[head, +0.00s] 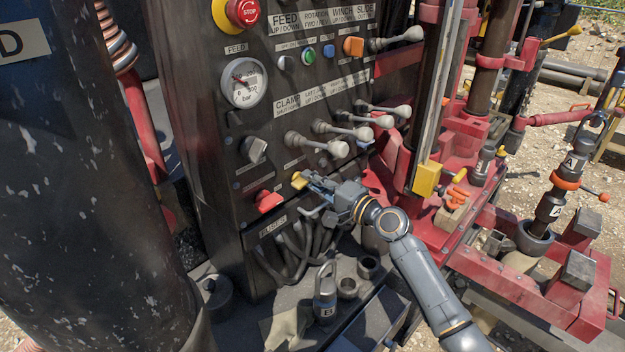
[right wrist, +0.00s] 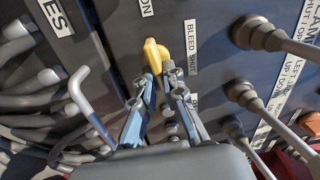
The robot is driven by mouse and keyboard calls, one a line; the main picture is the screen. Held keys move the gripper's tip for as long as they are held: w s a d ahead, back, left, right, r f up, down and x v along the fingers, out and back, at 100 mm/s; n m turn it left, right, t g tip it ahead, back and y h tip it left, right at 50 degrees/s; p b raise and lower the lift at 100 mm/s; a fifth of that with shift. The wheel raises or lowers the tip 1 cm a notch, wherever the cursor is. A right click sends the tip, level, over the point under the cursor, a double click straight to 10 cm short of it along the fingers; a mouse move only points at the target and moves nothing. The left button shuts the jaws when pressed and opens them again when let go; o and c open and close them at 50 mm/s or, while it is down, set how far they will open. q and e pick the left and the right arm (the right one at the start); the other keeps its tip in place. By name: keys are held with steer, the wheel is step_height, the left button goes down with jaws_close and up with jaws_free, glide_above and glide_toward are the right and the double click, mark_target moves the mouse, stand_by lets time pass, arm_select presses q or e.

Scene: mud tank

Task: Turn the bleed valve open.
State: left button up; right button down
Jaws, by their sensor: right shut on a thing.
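The bleed valve has a small yellow handle (head: 298,180) low on the dark control panel, right of a red knob. In the right wrist view the yellow handle (right wrist: 154,52) stands out from the panel beside a white label (right wrist: 191,52) reading "BLEED SHUT". My right gripper (head: 309,182) reaches in from the lower right. In the right wrist view its two fingertips (right wrist: 161,78) are closed on the near end of the handle and hide part of it. My left gripper is not in view.
A red knob (head: 268,201) is left of the valve. Grey-knobbed levers (head: 338,148) stick out just above my right gripper. Hoses (head: 290,250) hang below. A padlock-shaped weight (head: 325,293) stands on the deck. Red rig parts (head: 400,180) are to the right.

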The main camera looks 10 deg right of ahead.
stand_by(0.4)
steer(key=c, duration=1.4)
jaws_free()
steer(key=shift+s+d, duration=0.1)
steer(key=v, duration=1.1)
steer(key=shift+s+d+f, duration=0.1)
steer(key=shift+s+d, duration=0.1)
steer(key=shift+s, duration=0.15)
